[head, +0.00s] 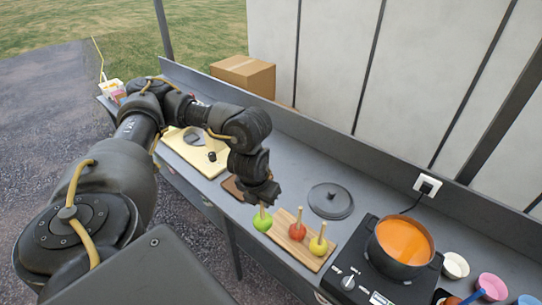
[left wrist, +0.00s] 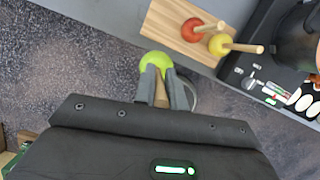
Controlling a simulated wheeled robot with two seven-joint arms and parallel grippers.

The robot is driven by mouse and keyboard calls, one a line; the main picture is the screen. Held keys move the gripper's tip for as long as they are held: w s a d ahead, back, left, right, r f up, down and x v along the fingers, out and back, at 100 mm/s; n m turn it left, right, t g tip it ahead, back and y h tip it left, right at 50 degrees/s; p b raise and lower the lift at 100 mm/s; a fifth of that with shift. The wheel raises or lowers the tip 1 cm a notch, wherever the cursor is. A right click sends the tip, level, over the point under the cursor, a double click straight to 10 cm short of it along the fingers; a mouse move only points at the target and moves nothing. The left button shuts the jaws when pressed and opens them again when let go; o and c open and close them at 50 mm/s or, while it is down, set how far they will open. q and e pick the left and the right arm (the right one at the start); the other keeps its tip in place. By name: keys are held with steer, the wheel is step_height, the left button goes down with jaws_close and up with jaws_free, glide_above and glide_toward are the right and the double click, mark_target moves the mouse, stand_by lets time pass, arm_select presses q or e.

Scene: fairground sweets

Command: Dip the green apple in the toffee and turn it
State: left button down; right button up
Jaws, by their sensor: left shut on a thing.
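The green apple (head: 262,222) is on a wooden stick held by my left gripper (head: 262,203). In the left wrist view the apple (left wrist: 155,62) shows just beyond the fingertips, and the gripper (left wrist: 164,85) is shut on its stick. The apple hangs near the counter's front edge, left of the wooden board. The toffee is an orange liquid in a dark pot (head: 402,243) on a black hot plate (head: 352,262), to the right and apart from the apple. My right gripper is not in view.
A wooden board (head: 288,246) holds a red apple (head: 297,231) and a yellow apple (head: 318,246) on sticks, between my gripper and the pot. A dark lid (head: 330,201) lies behind it. Small bowls (head: 455,265) stand right of the hot plate. A cardboard box (head: 243,75) is at the back.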

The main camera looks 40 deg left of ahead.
arm_select(q)
steer(key=shift+s+d+r, duration=0.2)
steer(key=shift+s+r, duration=0.15)
steer(key=shift+s, duration=0.45)
steer(key=shift+s+d+r, duration=0.15)
steer(key=shift+s+r, duration=0.2)
steer(key=shift+s, duration=0.4)
steer(key=shift+w+d+f+n+b, duration=0.15)
steer(key=shift+f+n+b, duration=0.15)
steer(key=shift+n, duration=0.2)
steer(key=w+d+f+n+g+b, duration=0.1)
steer(key=d+n+b, duration=0.6)
steer(key=n, duration=0.9)
steer(key=w+d+f+n+g+b, duration=0.1)
steer(key=w+d+n+g+b, duration=0.3)
steer(key=n, duration=1.2)
steer(key=d+g+b, duration=0.1)
steer(key=d+b, duration=0.1)
steer(key=shift+d+f+n+h+b, duration=0.3)
steer(key=shift+d+f+b, duration=0.1)
